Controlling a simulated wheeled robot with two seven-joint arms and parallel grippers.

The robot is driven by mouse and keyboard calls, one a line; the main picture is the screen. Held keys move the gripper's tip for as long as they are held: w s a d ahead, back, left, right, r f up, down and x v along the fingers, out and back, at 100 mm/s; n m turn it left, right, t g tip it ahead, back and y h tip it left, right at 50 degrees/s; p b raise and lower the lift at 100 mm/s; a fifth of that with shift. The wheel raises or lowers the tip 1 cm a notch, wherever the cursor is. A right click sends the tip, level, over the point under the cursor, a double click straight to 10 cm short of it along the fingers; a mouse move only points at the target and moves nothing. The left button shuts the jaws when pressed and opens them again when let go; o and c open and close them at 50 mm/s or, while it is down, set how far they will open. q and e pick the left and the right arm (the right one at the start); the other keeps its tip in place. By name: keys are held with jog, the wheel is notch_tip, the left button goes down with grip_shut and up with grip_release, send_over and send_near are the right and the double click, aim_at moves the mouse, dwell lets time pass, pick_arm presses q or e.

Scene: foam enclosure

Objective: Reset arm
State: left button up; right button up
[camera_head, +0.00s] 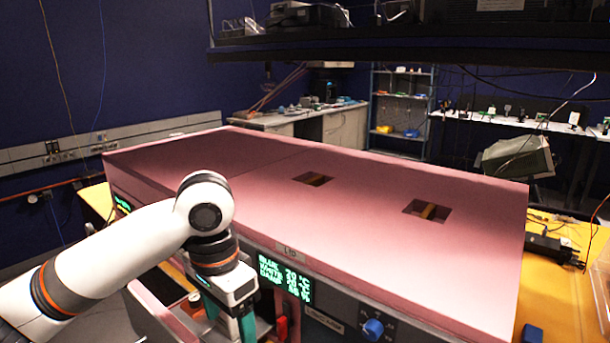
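My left arm (120,245) comes in from the left, white with dark and orange bands. It bends down at a round joint in front of the pink foam enclosure (270,180). My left gripper (229,321) points down at the enclosure's front, near the bottom edge of the picture. Its two teal fingers stand apart with nothing visible held between them; the lowest part is cut off or hidden. My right arm and gripper are out of view.
The enclosure's flat top has two square openings (313,179). Its front carries a green-lit display (285,279), a red part (282,327) and a blue knob (373,328). A yellow table (565,290) holds a black device (552,249). A dark shelf (400,42) hangs overhead.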

pick_arm(q)
jog(key=s+d+f+t+h, duration=0.1)
jog(key=s+d+f+h, duration=0.15)
jog(key=f, duration=0.65)
jog(key=s+d+f+t+h, duration=0.15)
jog(key=s+d+f, duration=0.25)
jog(key=f, duration=0.5)
jog(key=s+a+f+n+y, duration=0.4)
jog(key=s+a+f+n, duration=0.2)
jog(key=s+a+f, duration=0.9)
jog(key=s+f+x, duration=0.1)
jog(key=s+x, duration=0.2)
jog(key=x, duration=0.8)
jog(key=s+a+x, duration=0.1)
jog(key=s+x, duration=0.1)
jog(key=x, duration=0.9)
jog(key=s+a+f+g, duration=0.1)
jog(key=s+f, duration=0.7)
jog(key=s+a+f, duration=0.2)
jog(key=s+f, duration=0.6)
jog(key=s, duration=0.1)
jog(key=shift+a+g, duration=0.3)
jog(key=shift+g, duration=0.05)
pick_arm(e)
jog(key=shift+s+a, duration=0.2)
